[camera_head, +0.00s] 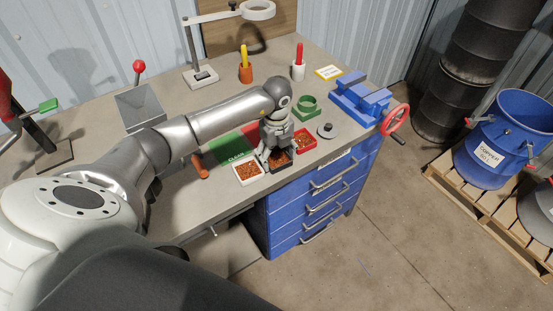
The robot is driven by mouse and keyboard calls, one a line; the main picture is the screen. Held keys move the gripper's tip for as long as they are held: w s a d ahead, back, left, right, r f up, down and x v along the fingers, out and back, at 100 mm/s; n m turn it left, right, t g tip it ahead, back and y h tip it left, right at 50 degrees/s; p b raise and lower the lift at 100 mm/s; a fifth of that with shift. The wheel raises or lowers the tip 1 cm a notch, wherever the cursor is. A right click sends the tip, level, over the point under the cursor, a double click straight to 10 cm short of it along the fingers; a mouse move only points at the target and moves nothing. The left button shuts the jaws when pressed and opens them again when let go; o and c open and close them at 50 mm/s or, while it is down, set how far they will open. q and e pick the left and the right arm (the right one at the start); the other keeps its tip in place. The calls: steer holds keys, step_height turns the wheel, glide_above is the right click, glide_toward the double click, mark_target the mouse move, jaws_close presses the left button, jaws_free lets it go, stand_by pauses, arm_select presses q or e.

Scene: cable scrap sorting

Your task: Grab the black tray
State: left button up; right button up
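The black tray (281,166) holds reddish-brown scrap and sits near the front edge of the grey workbench, between a white tray (249,180) and a red tray (303,141), which hold similar scrap. My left gripper (276,154) reaches down from above at the black tray and hides part of it. Its fingers are low, at the tray; whether they are apart or closed on its rim is too small to tell. My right gripper is not in view.
A green mat (231,149) lies behind the trays. Blue drawers (318,198) are below the bench edge. A blue barrel (501,145) stands on a pallet.

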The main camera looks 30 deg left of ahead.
arm_select(q)
steer(key=c, duration=0.4)
steer(key=shift+c, duration=0.4)
steer(key=shift+r, duration=0.15)
